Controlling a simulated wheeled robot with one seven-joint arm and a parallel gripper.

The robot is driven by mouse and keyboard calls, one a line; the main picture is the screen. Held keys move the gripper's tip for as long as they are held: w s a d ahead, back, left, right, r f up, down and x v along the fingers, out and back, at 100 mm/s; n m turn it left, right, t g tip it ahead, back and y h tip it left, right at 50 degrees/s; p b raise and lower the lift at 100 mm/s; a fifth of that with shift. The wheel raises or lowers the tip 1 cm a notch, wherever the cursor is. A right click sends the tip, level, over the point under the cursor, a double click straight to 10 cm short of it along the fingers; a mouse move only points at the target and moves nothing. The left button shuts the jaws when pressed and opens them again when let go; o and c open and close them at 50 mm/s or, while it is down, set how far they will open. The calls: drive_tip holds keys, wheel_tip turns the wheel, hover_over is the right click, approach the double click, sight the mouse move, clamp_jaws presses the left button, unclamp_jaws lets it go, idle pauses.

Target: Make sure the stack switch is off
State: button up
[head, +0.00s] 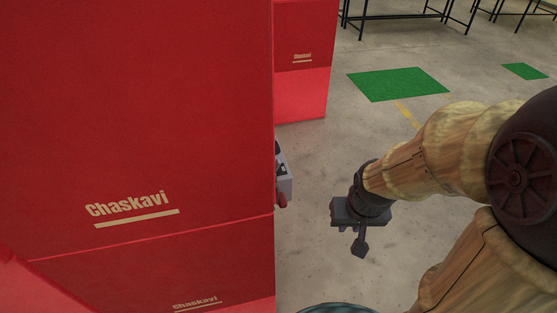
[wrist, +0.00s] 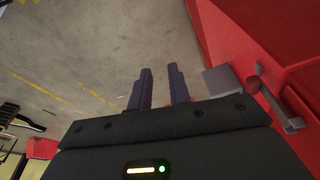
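A grey switch box (head: 284,172) with a red handle (head: 282,201) sticks out from the side of the large red lightbox (head: 150,120), mostly hidden behind its edge in the head view. In the wrist view, a grey box (wrist: 221,80), a red knob-like part (wrist: 253,85) and a grey bar (wrist: 286,116) show at the red side, right of my fingers. I cannot tell whether the switch is on or off. My gripper (head: 360,243) is right of the switch, apart from it, pointing down. In the wrist view my gripper (wrist: 161,72) has its two fingers parted, with nothing between them.
Another red box (head: 305,60) stands behind the near one. Green mats (head: 398,84) lie on the concrete floor, and black-legged tables stand at the back. The floor (head: 310,235) between the lightbox and my gripper is clear.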

sight(279, 161)
drive_tip(key=shift+w, duration=0.15)
drive_tip(key=shift+w+d, duration=0.1)
drive_tip(key=shift+d, duration=0.1)
drive_tip(key=w+a+r+n+g+y, duration=0.1)
drive_tip(key=w+a+r, duration=0.1)
drive_tip(key=w, duration=0.7)
drive_tip(key=w+a+r+n+g+y, duration=0.1)
drive_tip(key=w+a+r, duration=0.2)
drive_tip(key=w, duration=0.7)
drive_tip(key=w+a+r+n+g+y, duration=0.1)
drive_tip(key=w+a+r+y, duration=0.1)
drive_tip(key=w+a, duration=0.3)
drive_tip(key=w, duration=0.4)
drive_tip(key=shift+w+a+r+g, duration=0.25)
drive_tip(key=shift+w+r+g, duration=0.15)
drive_tip(key=p+x, duration=0.5)
drive_tip(key=x, duration=1.2)
drive_tip(key=shift+a+f, duration=0.15)
drive_tip(key=shift+a, duration=0.1)
